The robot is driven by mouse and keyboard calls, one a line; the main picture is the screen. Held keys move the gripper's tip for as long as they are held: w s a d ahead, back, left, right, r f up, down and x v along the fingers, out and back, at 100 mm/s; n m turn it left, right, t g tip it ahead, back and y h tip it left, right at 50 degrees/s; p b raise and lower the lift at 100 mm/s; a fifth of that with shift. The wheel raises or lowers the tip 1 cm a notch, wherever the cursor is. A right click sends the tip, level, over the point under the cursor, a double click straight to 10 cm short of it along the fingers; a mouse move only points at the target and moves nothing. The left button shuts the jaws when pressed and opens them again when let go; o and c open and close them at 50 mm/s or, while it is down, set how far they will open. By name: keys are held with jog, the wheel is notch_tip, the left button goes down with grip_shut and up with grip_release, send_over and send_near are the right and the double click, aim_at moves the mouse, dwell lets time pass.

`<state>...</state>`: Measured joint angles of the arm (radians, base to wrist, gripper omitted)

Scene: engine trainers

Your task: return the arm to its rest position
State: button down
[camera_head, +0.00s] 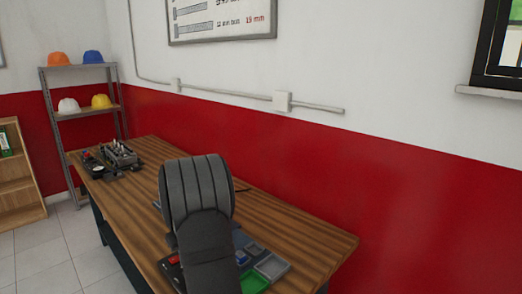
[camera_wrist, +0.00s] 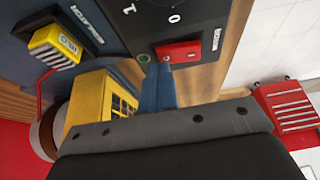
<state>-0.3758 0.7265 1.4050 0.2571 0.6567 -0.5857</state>
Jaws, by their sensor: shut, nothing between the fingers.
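My gripper (camera_wrist: 158,76) shows in the wrist view as narrow blue fingers beyond a dark, bolted body. The fingers are together and empty, in front of a dark panel (camera_wrist: 205,18) with a red switch (camera_wrist: 179,51) and a small green round part (camera_wrist: 143,58). I cannot tell whether they touch the panel. In the head view my arm's dark grey links (camera_head: 196,195) rise over the wooden table (camera_head: 300,232) and hide the gripper. No mark for a rest position shows.
In the head view, a metal device (camera_head: 118,153) sits at the table's far-left end. Coloured trays (camera_head: 270,266) lie beside my arm. Shelves with helmets (camera_head: 69,105) stand behind left. The wrist view shows a yellow box (camera_wrist: 88,100) and a red drawer cabinet (camera_wrist: 287,106).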

notch_tip(320, 180, up, 6)
jog(key=shift+f, duration=0.15)
notch_tip(320, 180, down, 5)
jog(key=shift+f, duration=0.1)
notch_tip(320, 180, up, 8)
jog(key=s+d+r+m+t+h, duration=0.1)
jog(key=s+d+r+m, duration=0.1)
jog(key=d, duration=0.9)
jog(key=s+d+r+m+t+h, duration=0.1)
jog(key=d+r, duration=0.4)
jog(key=d, duration=0.6)
jog(key=s+d+r+m+t+h, duration=0.1)
jog(key=s+d+m, duration=0.4)
jog(key=d, duration=0.7)
jog(key=shift+s+r+h, duration=0.2)
jog(key=shift+r+h, duration=0.6)
jog(key=shift+r, duration=0.5)
jog(key=c, duration=2.1)
grip_release()
